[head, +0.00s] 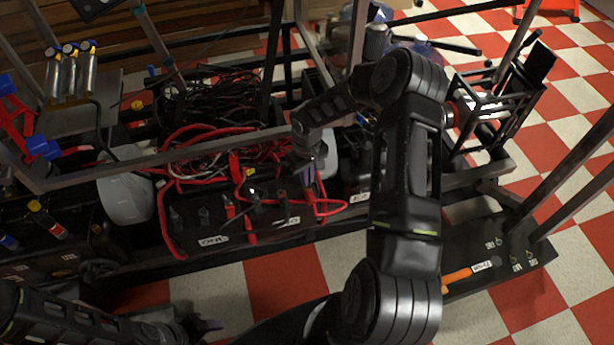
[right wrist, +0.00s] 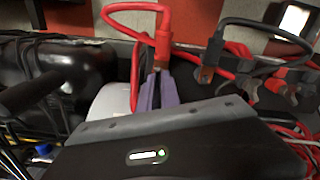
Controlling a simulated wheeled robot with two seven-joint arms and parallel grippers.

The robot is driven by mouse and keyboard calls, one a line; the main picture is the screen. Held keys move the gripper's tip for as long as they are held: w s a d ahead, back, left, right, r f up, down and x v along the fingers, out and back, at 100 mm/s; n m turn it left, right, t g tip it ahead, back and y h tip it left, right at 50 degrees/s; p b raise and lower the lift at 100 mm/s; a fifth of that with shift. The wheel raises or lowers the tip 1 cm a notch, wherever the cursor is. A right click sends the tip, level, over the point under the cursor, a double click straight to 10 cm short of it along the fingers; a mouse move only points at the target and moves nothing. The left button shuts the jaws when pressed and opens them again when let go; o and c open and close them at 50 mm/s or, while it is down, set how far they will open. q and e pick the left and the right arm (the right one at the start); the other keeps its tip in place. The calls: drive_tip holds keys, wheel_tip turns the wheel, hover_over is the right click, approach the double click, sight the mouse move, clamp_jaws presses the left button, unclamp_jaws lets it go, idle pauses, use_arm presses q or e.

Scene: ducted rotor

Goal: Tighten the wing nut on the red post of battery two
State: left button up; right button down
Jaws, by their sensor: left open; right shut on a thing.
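Black batteries stand in a row in the head view, with a labelled one (head: 275,232) at the middle and another (head: 195,238) to its left. I cannot read the labels surely. My right gripper (head: 308,180) reaches down at the right end of the middle battery. In the right wrist view its purple fingers (right wrist: 158,88) are shut at the red post clamp (right wrist: 163,42), which carries a red cable. The wing nut between the fingertips is mostly hidden. A black clamp (right wrist: 213,50) stands to the right. My left gripper (head: 205,326) is open and empty, low at the bottom.
Red cables (head: 200,150) and a black cable tangle (head: 215,105) lie behind the batteries. A metal frame bar (head: 150,160) crosses above them. A white rounded container (head: 126,197) stands left. An orange-handled tool (head: 457,276) lies right. Checkered floor is clear in front.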

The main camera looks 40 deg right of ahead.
idle(0.3)
drive_tip(key=shift+f+m+b, duration=0.1)
drive_tip(key=shift+m+b, duration=0.6)
drive_tip(key=shift+m, duration=0.2)
drive_tip(key=m+b, duration=0.2)
drive_tip(key=m, duration=0.1)
drive_tip(key=m+b, duration=0.1)
drive_tip(key=m, duration=0.1)
drive_tip(key=shift+m, duration=0.4)
drive_tip(key=m, duration=0.2)
drive_tip(key=shift+m+b, duration=0.35)
drive_tip(key=shift+m, duration=0.05)
drive_tip(key=m, duration=0.2)
drive_tip(key=shift+m, duration=0.3)
drive_tip(key=m, duration=0.2)
drive_tip(key=shift+r+m, duration=0.2)
drive_tip(key=shift+m, duration=0.2)
drive_tip(key=m+p, duration=0.2)
drive_tip(key=m, duration=0.4)
drive_tip(key=shift+w, duration=0.1)
